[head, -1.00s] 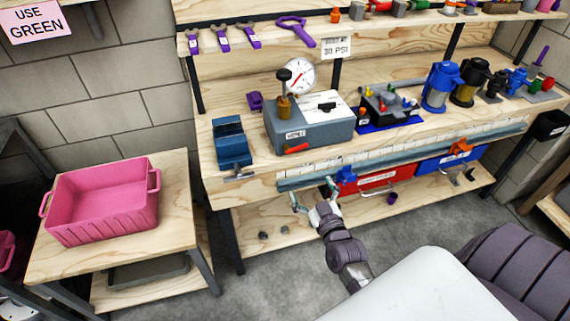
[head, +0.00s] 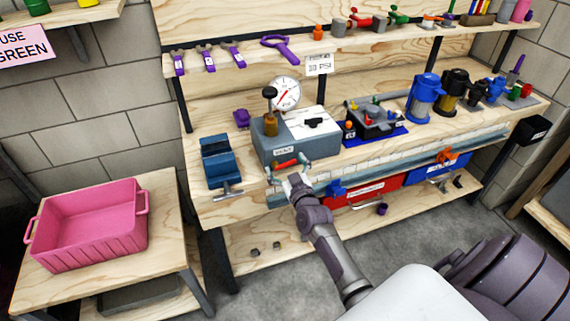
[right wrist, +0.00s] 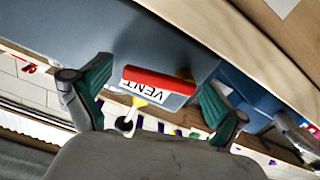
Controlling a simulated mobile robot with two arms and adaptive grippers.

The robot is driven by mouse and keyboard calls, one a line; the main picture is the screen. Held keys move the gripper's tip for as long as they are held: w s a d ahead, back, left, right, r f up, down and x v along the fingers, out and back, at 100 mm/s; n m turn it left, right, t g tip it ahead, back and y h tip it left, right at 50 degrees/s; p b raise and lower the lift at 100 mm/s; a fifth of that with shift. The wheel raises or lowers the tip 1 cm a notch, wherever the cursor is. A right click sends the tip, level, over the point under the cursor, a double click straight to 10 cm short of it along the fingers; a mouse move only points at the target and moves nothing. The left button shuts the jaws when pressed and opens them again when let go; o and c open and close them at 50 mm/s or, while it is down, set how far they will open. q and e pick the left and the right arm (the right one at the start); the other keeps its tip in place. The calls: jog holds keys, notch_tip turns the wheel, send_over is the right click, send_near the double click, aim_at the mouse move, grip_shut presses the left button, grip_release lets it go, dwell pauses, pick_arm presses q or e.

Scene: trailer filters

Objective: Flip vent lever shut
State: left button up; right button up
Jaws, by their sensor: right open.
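The vent lever is a red bar (head: 287,163) low on the front of the grey test box (head: 318,147), which carries a round pressure gauge (head: 286,93). In the right wrist view the red lever (right wrist: 158,80) lies just above a white VENT label (right wrist: 146,91). My right gripper (head: 288,174) is open right in front of the lever. In the right wrist view its two green-padded fingers (right wrist: 155,98) stand on either side of the lever, with gaps. I cannot tell whether anything touches. My left gripper is not in view.
A blue vise (head: 222,165) stands left of the box. A black block with coloured knobs (head: 372,118) and blue filter housings (head: 424,98) stand to the right. Red (head: 370,190) and blue bins sit under the bench edge. A pink tub (head: 88,225) is at left.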

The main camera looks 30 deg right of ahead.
jog(key=shift+w, duration=0.15)
jog(key=shift+c, duration=0.2)
jog(key=c, duration=1.1)
jog(key=shift+f+m, duration=0.2)
jog(key=shift+m, duration=0.5)
jog(key=shift+f+m, duration=0.15)
jog(key=shift+m, duration=0.55)
jog(key=o, duration=1.1)
jog(key=shift+o, duration=0.2)
jog(key=v, duration=1.2)
jog(key=shift+d, duration=0.1)
